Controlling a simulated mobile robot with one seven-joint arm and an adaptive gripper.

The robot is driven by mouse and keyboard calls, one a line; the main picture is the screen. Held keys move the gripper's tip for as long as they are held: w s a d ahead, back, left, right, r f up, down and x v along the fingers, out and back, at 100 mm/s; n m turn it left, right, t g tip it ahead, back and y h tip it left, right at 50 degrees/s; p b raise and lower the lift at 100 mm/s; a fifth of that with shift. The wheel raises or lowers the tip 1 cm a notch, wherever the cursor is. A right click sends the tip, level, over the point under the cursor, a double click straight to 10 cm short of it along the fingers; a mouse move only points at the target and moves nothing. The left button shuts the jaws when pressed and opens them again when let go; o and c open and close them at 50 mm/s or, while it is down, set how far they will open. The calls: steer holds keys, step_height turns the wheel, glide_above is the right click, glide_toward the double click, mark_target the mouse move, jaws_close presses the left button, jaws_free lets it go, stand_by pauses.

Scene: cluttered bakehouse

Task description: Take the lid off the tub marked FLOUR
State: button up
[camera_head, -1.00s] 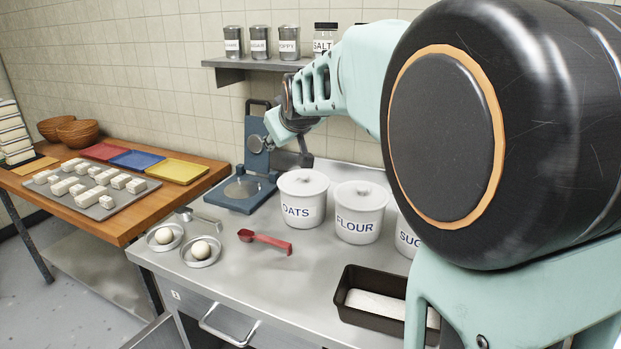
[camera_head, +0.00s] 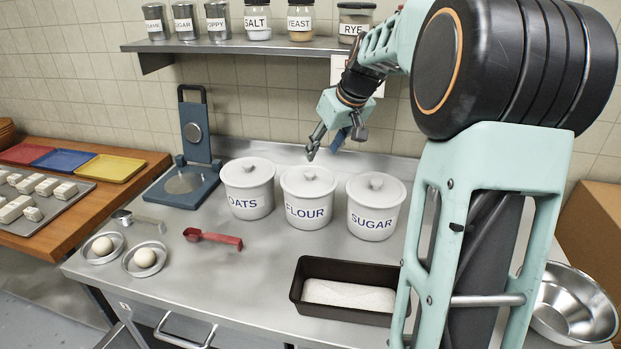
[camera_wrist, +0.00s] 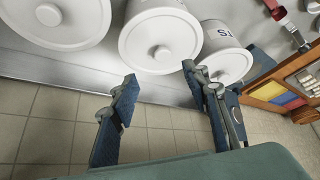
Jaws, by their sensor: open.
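The white tub marked FLOUR (camera_head: 307,211) stands on the steel bench between the OATS tub (camera_head: 248,201) and the SUGAR tub (camera_head: 373,219). Its white lid (camera_head: 291,184), with a round knob, is on it. In the wrist view the FLOUR lid (camera_wrist: 140,42) is the middle one, with its knob facing me. My gripper (camera_head: 328,149) is open and empty, above and slightly behind the FLOUR tub, apart from the lid. In the wrist view the fingers of my gripper (camera_wrist: 159,74) are spread, just short of the lid's edge.
A wall shelf (camera_head: 235,45) with several jars is above and behind. A blue press-like device (camera_head: 196,150) stands left of the tubs. A steel bowl (camera_head: 572,308) is at right.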

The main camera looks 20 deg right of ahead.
mark_target(309, 172)
steer(key=x, duration=0.8)
steer(key=p+x, duration=0.1)
steer(key=x, duration=0.1)
steer(key=shift+w+a+f, duration=0.1)
steer(key=shift+w+a, duration=0.15)
steer(key=shift+a, duration=0.05)
jaws_close()
